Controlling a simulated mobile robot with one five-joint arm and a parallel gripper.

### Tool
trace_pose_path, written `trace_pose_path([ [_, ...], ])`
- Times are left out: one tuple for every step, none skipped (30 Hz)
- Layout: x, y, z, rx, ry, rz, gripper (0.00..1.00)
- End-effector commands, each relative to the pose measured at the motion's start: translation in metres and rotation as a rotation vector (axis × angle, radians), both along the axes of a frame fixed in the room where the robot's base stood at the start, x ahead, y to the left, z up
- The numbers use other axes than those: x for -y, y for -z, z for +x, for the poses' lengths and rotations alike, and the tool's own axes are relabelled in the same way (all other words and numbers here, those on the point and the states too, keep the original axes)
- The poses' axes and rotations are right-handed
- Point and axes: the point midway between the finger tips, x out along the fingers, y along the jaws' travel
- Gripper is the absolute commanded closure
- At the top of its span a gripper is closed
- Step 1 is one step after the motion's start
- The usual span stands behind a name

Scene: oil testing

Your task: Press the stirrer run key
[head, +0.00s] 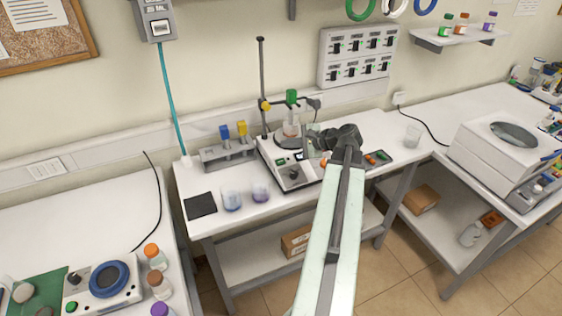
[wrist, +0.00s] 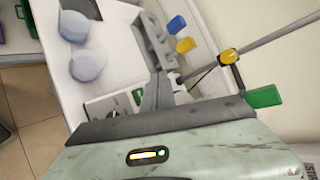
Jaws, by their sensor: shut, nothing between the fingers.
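The stirrer (head: 302,182) is a pale box on the middle bench with a dark front panel, a knob and a small green key (head: 281,161). A clamped beaker (head: 291,128) with a green-topped piece sits above its plate. My gripper (head: 312,145) is shut and empty, over the right side of the stirrer. In the wrist view my gripper (wrist: 158,78) covers part of the stirrer (wrist: 103,108). The green key (wrist: 137,97) shows just left of the fingers there. I cannot tell whether they touch. The key's label is too small to read.
The stand rod (head: 262,85) rises behind the stirrer. A grey rack (head: 222,156) with blue and yellow pieces stands left. Two beakers (head: 231,200) (head: 260,192) and a black mat (head: 200,205) lie front left. A panel with orange and green keys (head: 378,157) is at the right.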

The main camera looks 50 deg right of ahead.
Motion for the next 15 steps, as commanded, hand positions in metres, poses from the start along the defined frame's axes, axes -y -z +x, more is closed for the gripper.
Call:
trace_pose_path([
  [0.001, 0.001, 0.000, 0.000, 0.001, 0.000, 1.00],
  [0.001, 0.002, 0.000, 0.000, 0.001, 0.000, 1.00],
  [0.002, 0.004, 0.000, -0.001, 0.002, -0.001, 1.00],
  [0.002, 0.006, 0.000, -0.001, 0.002, -0.001, 1.00],
  [0.003, 0.008, 0.001, -0.001, 0.002, -0.001, 1.00],
  [0.003, 0.012, 0.002, -0.001, 0.002, -0.001, 1.00],
  [0.004, 0.015, 0.002, -0.001, 0.002, -0.001, 1.00],
  [0.004, 0.018, 0.003, -0.001, 0.002, -0.001, 1.00],
  [0.005, 0.023, 0.005, -0.001, 0.002, -0.001, 1.00],
  [0.005, 0.027, 0.006, -0.001, 0.002, -0.001, 1.00],
  [0.006, 0.031, 0.007, -0.001, 0.002, -0.001, 1.00],
  [0.006, 0.037, 0.009, -0.001, 0.002, -0.001, 1.00],
  [0.007, 0.042, 0.010, -0.001, 0.002, -0.001, 1.00],
  [0.008, 0.046, 0.012, -0.001, 0.002, -0.001, 1.00],
  [0.008, 0.052, 0.014, -0.001, 0.002, -0.001, 1.00],
])
